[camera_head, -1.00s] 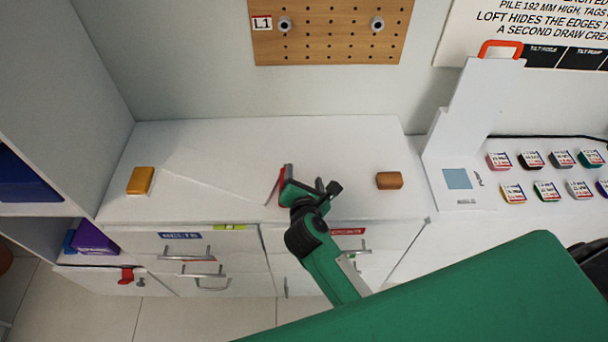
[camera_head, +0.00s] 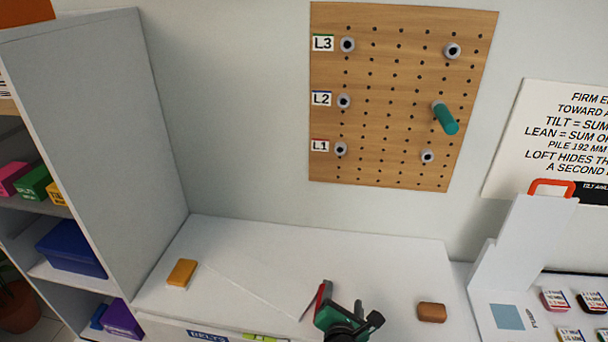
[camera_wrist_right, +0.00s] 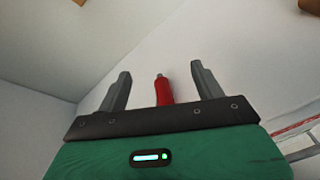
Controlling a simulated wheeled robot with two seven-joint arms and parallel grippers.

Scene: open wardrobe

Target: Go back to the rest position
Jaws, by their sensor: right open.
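My right gripper (camera_head: 348,306) is over the front part of the white counter, with its jaws open. In the right wrist view its two grey fingers (camera_wrist_right: 158,88) stand apart. A red cylindrical thing with a grey tip (camera_wrist_right: 163,90) shows in the gap between them, touching neither finger in that view. In the head view a thin red part (camera_head: 314,301) shows beside the gripper's left finger; whether it rests on the counter I cannot tell. My left gripper is in neither view.
The white counter (camera_head: 235,240) holds a yellow block (camera_head: 182,272) at left and a brown block (camera_head: 431,312) at right. A pegboard (camera_head: 400,100) with a green peg (camera_head: 446,119) hangs behind. A shelf unit (camera_head: 115,130) stands left, a white stepped panel (camera_head: 515,250) right.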

